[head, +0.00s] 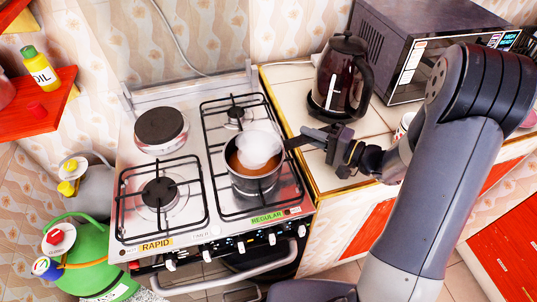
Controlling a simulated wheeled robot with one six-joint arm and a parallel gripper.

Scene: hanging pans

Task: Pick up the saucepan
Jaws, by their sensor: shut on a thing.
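The saucepan (254,181) is a small dark-rimmed pot with a shiny side. It is at the right front of the stove, over the black grate; I cannot tell whether it touches the grate. Orange-brown contents show inside, with a whitish cloud like steam above them. Its dark handle points right, towards my gripper (313,136). My gripper reaches in from the right and is shut on the handle near its end. The fingers hide part of the handle.
The white stove (128,205) has a rear-left hotplate (159,128) and black grates. A dark kettle (338,80) stands close behind my gripper on the tiled counter, with a microwave (415,35) behind it. A red shelf (40,112) is at left.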

